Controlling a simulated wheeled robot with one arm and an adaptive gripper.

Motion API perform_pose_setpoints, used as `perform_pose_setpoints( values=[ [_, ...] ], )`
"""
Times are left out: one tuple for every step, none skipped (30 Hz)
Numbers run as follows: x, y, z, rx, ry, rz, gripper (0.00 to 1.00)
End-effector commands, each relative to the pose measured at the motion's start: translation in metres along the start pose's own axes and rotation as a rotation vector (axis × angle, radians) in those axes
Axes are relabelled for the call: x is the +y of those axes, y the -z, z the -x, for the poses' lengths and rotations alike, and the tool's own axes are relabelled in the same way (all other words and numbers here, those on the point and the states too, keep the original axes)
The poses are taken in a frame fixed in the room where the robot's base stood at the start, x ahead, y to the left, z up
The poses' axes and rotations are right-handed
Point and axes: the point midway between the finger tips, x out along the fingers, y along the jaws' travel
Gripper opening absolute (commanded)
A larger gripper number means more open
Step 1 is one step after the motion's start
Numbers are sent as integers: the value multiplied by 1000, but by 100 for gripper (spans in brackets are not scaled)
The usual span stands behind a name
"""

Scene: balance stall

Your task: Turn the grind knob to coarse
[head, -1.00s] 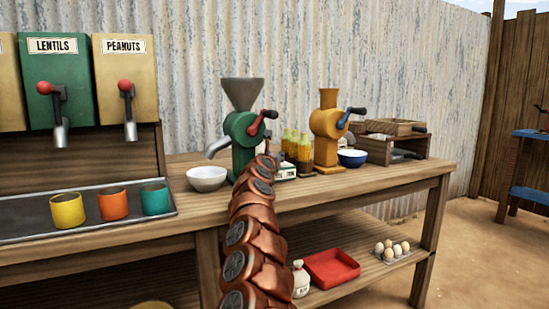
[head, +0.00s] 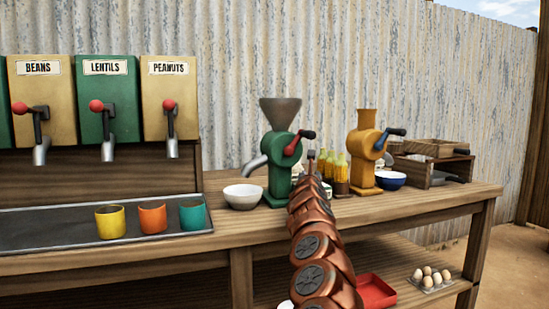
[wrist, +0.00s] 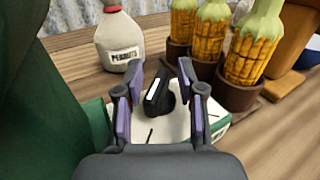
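The grind knob (wrist: 158,95) is black with a white pointer line and sits on a pale, green-edged plate (wrist: 170,125) with dark marks. My gripper (wrist: 160,72) is open, with one finger on each side of the knob in the wrist view. Gaps show between the fingers and the knob, so it is not gripped. In the head view my arm hides the knob. The writing on the plate is not readable.
A white bowl (head: 243,197) is left of the grinder. A yellow grinder (head: 366,150) and blue bowl (head: 391,180) stand to its right.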

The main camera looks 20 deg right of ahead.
Motion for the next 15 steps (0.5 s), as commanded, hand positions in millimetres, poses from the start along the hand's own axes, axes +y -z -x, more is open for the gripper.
perform_pose_setpoints(
  values=[
    [-1,-2,0,1,-17,-5,39],
    [-1,-2,0,2,-29,-4,39],
    [0,-1,0,3,-42,-5,39],
    [-1,-1,0,4,-54,-3,39],
    [-1,-1,0,5,-65,-2,39],
    [-1,-2,0,3,-80,-2,39],
    [-1,-4,-1,2,-93,-1,39],
    [-1,-5,0,1,-107,-2,39],
    [-1,-5,0,0,-125,-1,39],
    [0,-5,-1,2,-137,0,39],
    [0,-5,-1,3,-148,0,39],
    [-1,-5,-1,2,-161,1,39],
    [-1,-6,-1,1,-172,2,39],
    [-1,-6,-1,0,-182,2,39],
    [0,-6,-1,-1,-196,2,39]
  ],
)
